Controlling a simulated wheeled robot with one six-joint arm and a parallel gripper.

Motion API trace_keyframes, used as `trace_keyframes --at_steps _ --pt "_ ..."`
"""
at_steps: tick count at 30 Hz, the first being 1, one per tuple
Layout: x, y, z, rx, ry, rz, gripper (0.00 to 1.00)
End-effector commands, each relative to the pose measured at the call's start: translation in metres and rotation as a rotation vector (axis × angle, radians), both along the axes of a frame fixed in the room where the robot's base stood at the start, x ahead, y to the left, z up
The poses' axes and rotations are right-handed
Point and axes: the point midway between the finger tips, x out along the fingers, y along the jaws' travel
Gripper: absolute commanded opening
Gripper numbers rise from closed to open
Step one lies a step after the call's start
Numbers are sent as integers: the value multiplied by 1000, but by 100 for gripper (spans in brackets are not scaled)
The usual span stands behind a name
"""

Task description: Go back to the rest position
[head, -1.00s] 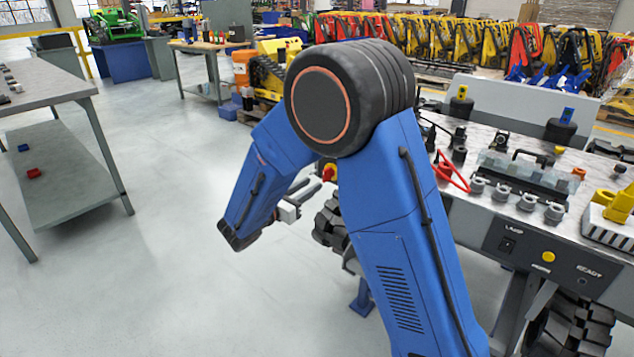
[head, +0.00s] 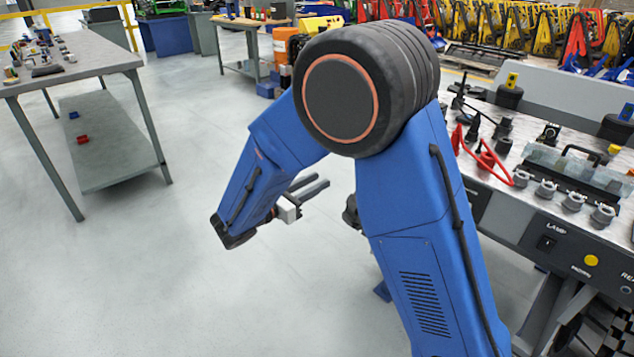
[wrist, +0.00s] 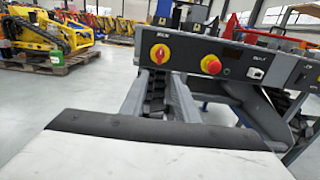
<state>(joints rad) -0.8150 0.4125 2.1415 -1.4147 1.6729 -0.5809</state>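My blue arm is folded in the middle of the head view, with its elbow high and the forearm pointing down to the left. My gripper (head: 312,187) shows partly behind the forearm, its two grey fingers apart with nothing seen between them. That front has a red rotary knob on yellow (wrist: 159,54) and a red push button (wrist: 211,65). I see no contact with it.
The carrier bench (head: 560,215) stands close on the right, with red cables (head: 487,160), connectors and a lamp panel. A grey table (head: 90,58) with small parts on top stands at the left. Open floor (head: 150,270) lies between. Yellow machines line the back.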

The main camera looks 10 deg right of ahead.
Motion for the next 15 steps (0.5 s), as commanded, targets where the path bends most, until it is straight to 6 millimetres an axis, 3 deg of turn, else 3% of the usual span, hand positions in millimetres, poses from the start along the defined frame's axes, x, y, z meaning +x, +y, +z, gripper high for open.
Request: trace_keyframes --at_steps 5,8,15 --pt "0 -3 1 6 0 -5 28" --pt "-4 -18 5 43 -3 -35 28" --pt "-36 -98 21 264 -35 -214 28"
